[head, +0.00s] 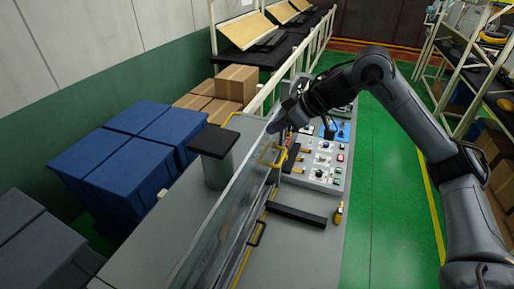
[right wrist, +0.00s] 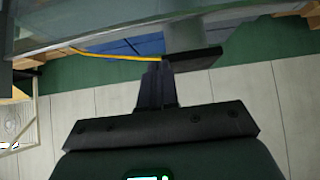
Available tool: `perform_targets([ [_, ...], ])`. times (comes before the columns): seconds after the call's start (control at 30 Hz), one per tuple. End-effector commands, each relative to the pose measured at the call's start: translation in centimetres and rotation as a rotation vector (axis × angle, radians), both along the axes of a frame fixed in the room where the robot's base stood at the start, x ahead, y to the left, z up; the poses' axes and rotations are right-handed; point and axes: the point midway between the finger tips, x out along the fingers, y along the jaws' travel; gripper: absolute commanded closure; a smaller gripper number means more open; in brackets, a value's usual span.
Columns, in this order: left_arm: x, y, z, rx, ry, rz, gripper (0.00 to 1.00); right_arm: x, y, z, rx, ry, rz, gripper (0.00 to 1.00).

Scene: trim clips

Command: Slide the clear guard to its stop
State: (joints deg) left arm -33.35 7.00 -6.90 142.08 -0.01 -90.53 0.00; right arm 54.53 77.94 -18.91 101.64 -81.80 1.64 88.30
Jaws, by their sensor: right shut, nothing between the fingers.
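The clear guard (head: 222,215) is a long see-through panel standing upright along the grey bench in the head view. My right gripper (head: 272,128) is shut and empty, by the guard's far end and just above the yellow handle. In the right wrist view its closed fingers (right wrist: 158,70) point toward the guard (right wrist: 100,25), with a yellow bar (right wrist: 110,55) close to the fingertips. I cannot tell whether they touch. The guard's stop cannot be made out. My left gripper is not in view.
A control panel (head: 322,160) with buttons sits right of the guard. A black bar (head: 297,215) lies on the bench, and a black-topped post (head: 213,142) stands left of the guard. Blue boxes (head: 125,155) are at left. Green floor (head: 390,215) is open at right.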

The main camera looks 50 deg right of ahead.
Motion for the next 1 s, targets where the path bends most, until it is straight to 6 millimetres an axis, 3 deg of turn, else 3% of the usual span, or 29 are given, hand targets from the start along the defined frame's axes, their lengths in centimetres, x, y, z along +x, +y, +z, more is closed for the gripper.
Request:
perform_targets([
  [0.4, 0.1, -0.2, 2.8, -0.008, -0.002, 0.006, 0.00, 5.0, 2.1, -5.3, 0.002, 0.005, 0.002, 1.00],
  [0.7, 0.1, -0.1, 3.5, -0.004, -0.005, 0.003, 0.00, 5.0, 2.0, -8.7, -0.001, 0.004, 0.000, 1.00],
  [1.0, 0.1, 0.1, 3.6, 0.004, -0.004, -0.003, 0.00, 5.1, 2.0, -9.5, 0.000, 0.000, 0.000, 1.00],
])
